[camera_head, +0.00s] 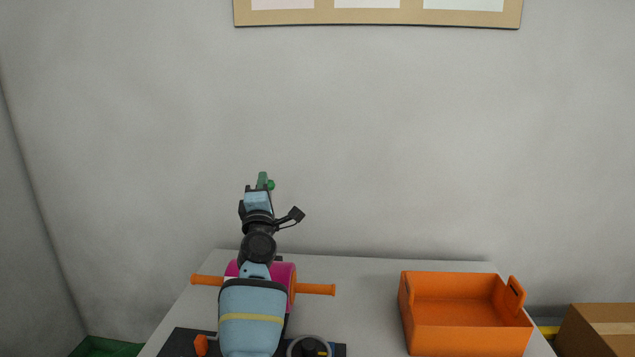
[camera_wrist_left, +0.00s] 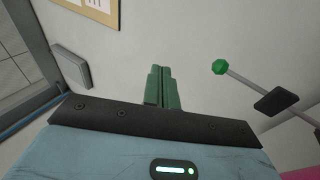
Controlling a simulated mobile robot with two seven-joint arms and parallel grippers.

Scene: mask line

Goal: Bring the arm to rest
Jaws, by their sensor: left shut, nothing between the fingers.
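My left arm (camera_head: 252,310) reaches forward over the grey table in the head view. My left gripper (camera_head: 263,180) is raised above the table's far side, in front of the bare wall. In the left wrist view its green fingers (camera_wrist_left: 162,88) lie together, shut with nothing between them. My right gripper does not show in either view.
A magenta roll (camera_head: 285,271) with orange handles (camera_head: 318,289) is partly hidden behind my arm on the table (camera_head: 350,270). An orange bin (camera_head: 465,341) stands at the table's right. A cardboard box (camera_head: 597,330) is beyond the right edge. A green container (camera_head: 105,347) is at lower left.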

